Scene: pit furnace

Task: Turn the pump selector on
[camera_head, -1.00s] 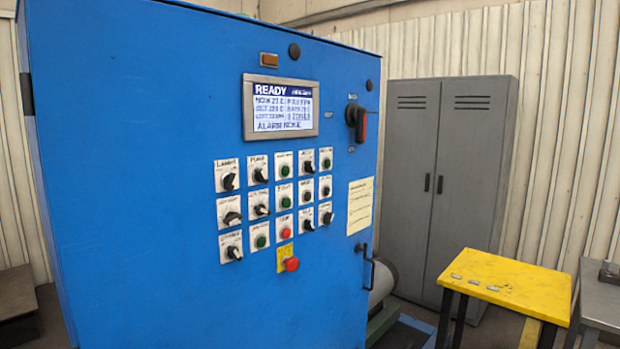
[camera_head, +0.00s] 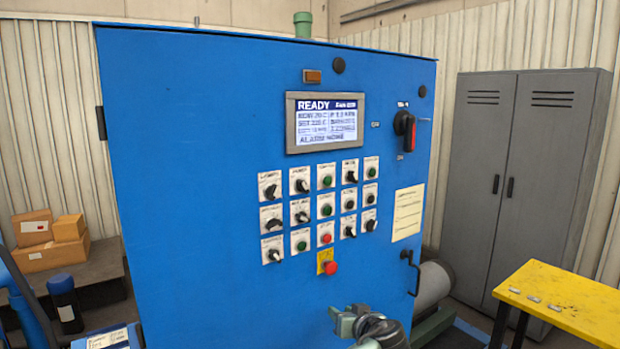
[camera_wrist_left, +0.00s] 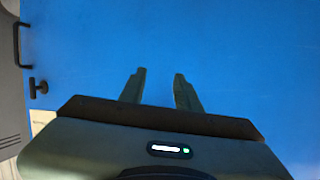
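The blue control cabinet (camera_head: 200,200) fills the middle of the head view. Its panel has rows of black knobs and push buttons. The second knob of the top row, the pump selector (camera_head: 300,185), has a small label above it that is blurred now but looked like PUMP earlier. Its exact pointer position is too small to tell. My left gripper (camera_head: 340,322) is low in front of the cabinet, below and right of the knobs, apart from them. In the left wrist view its two fingers (camera_wrist_left: 159,75) are apart and empty, facing blank blue metal. My right gripper is not in view.
A red stop button (camera_head: 330,267) sits below the knobs. A screen (camera_head: 321,122) reading READY is above them. A door handle (camera_head: 415,272) and red-black switch (camera_head: 405,125) are at the cabinet's right. A yellow table (camera_head: 570,295) and grey locker (camera_head: 530,180) stand farther right.

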